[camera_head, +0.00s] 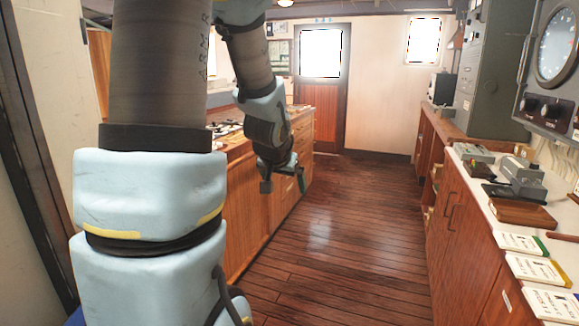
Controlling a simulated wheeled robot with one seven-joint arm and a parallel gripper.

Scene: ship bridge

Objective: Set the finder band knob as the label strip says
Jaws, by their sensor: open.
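A grey instrument panel (529,106) with a round dial (556,44) hangs at the right edge and is cut off there. Below the dial are dark round knobs, one on the left (533,104) and one beside it (551,108). I cannot tell which is the finder band knob, nor its setting. Small light strips on the panel are too small to read, so I cannot pick out the label strip. My gripper (283,181) is open and empty. It hangs over the floor by the left-hand cabinet, far left of the panel.
The right wooden counter (468,215) holds grey devices (521,177), a brown wooden block (523,214) and several printed cards (537,269). A left wooden cabinet (250,205) stands behind my arm. The plank floor (340,235) between them is clear to the door (327,110).

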